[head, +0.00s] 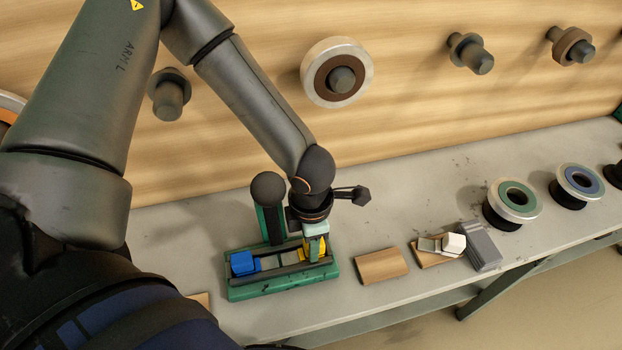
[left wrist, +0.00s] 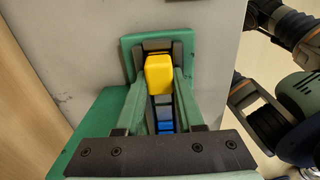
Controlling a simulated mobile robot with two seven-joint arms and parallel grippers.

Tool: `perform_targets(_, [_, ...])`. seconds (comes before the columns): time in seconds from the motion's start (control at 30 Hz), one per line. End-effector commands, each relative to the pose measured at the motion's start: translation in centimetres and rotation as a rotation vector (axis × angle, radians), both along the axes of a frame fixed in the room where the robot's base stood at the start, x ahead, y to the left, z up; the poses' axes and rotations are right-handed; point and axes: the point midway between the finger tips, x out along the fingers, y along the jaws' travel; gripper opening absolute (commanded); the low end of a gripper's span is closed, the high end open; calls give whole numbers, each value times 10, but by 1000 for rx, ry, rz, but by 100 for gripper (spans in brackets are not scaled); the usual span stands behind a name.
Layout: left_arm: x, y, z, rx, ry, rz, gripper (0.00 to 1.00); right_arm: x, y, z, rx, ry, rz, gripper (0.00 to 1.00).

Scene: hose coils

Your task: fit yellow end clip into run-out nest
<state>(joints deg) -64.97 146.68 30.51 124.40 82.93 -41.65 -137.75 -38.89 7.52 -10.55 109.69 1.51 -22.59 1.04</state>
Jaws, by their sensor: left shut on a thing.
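The yellow end clip (left wrist: 159,74) shows in the left wrist view between the fingertips of my left gripper (left wrist: 160,90). In the head view my left gripper (head: 315,247) points down at the right end of the green run-out nest (head: 285,290), shut on the yellow clip (head: 323,243). The clip is over or in the nest's right end; the fingers partly hide it, so I cannot tell whether it is seated. A blue block (head: 243,262) is at the nest's left end, with grey pieces in the channel between. My right gripper is not in view.
A wooden block (head: 381,265) lies right of the nest. Beyond it are a board with white pieces (head: 454,243), a grey block (head: 481,247), and green (head: 515,197) and blue (head: 578,182) coils. Pegs stick out of the wooden wall, one holding a coil (head: 337,72).

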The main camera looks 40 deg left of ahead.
Motion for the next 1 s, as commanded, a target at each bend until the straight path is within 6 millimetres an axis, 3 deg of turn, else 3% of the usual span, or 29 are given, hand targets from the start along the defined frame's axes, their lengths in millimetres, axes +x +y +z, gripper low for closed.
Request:
perform_targets(0.4, [0,0,1,-1,-1,0,0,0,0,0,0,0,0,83])
perform_targets(0.43, [0,0,1,-1,-1,0,40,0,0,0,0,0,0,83])
perform_targets(0.7, [0,0,1,-1,-1,0,70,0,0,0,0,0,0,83])
perform_targets(0.9, [0,0,0,0,0,0,73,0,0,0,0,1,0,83])
perform_targets(1.0, [0,0,0,0,0,0,84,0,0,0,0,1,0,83])
